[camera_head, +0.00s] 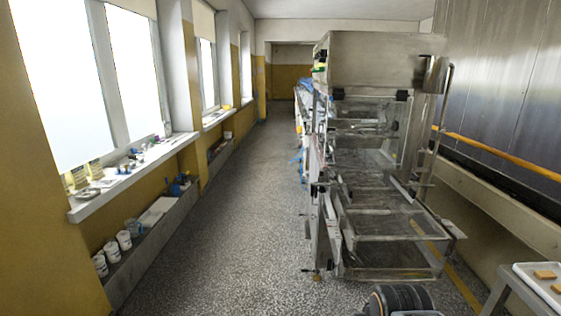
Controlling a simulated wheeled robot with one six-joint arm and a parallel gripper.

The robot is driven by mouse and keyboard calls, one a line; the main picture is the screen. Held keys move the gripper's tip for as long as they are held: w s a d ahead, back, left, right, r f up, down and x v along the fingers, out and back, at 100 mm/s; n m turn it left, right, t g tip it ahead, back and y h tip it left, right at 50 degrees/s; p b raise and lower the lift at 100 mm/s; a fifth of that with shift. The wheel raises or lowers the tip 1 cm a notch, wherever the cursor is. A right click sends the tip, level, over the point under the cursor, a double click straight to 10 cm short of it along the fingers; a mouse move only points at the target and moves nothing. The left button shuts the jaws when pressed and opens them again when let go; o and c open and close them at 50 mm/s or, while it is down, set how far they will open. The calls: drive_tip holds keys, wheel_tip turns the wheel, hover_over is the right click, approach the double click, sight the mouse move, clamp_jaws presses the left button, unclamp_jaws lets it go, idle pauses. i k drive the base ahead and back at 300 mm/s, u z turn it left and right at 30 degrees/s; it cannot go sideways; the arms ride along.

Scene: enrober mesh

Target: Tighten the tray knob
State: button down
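The enrober, a tall metal machine (375,55) with an open frame and stacked clear-sided mesh levels, stands right of centre. Several small black knobs or clamps show on it, among them one at the upper left (338,94), one at the upper right (402,95) and one on the left side (317,190). I cannot tell which is the tray knob or how tight any of them is. The lowest tray-like level (390,272) sits near the front of the frame.
A grey speckled floor aisle (235,190) runs clear along the machine's left. A windowsill (135,175) with clutter and a low ledge with white cups (124,240) line the left wall. A white tray (532,288) holding brown pieces stands at lower right.

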sight(331, 263)
drive_tip(key=k, duration=0.6)
drive_tip(key=u, duration=1)
drive_tip(key=i, duration=1.35)
drive_tip(key=z, duration=0.35)
